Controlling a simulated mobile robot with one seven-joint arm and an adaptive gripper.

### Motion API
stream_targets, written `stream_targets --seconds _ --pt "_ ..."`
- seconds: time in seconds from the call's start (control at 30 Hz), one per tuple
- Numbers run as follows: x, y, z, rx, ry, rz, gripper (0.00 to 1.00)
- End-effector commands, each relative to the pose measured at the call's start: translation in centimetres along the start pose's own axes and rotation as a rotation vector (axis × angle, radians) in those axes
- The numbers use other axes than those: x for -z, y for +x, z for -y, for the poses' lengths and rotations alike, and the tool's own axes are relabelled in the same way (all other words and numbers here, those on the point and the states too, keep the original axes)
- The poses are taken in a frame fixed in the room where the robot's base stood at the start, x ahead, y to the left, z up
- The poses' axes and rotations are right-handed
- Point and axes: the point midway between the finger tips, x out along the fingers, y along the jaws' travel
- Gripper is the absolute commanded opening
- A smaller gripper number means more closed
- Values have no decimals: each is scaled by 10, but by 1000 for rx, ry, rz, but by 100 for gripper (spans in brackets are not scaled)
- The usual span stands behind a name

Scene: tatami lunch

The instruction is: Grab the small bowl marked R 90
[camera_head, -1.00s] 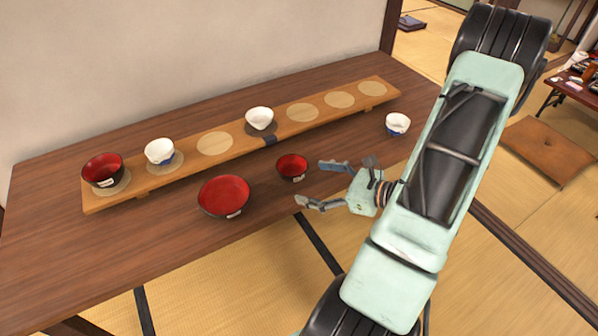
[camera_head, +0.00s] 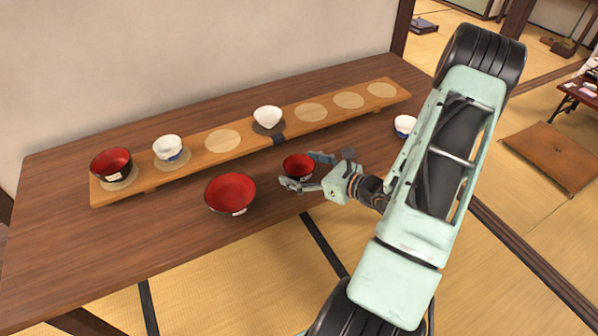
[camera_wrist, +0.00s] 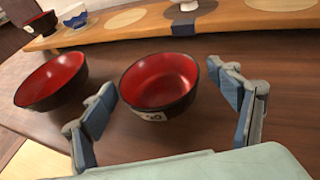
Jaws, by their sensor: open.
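The small bowl (camera_head: 298,168) is red inside and black outside, and stands upright on the table near the front edge. In the wrist view the small bowl (camera_wrist: 160,82) has a white label on its near side; the marking ends in what looks like 90, and the rest is hard to read. My gripper (camera_head: 306,171) is open, with one finger on each side of the bowl's near part. In the wrist view the fingers of my gripper (camera_wrist: 172,95) stand left and right of the bowl, apparently without touching it.
A wider red bowl (camera_head: 230,194) stands close to the left of the small bowl. A wooden board (camera_head: 222,140) with round spots runs behind, holding a red-black bowl (camera_head: 112,164), a blue-white cup (camera_head: 168,147) and a white bowl (camera_head: 267,117). Another blue-white cup (camera_head: 404,126) stands at right.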

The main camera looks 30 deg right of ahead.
Motion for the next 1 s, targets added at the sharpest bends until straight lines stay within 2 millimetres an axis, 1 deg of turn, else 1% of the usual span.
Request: stream_targets --seconds 0.1,0.3,0.7,0.73,1.0 --pt "0 6 0 -1 -1 0 82" --pt "0 6 0 0 0 0 81" --pt "0 5 0 0 0 0 37" --pt "0 5 0 0 -1 0 35" --pt "-2 5 0 0 -1 0 35"
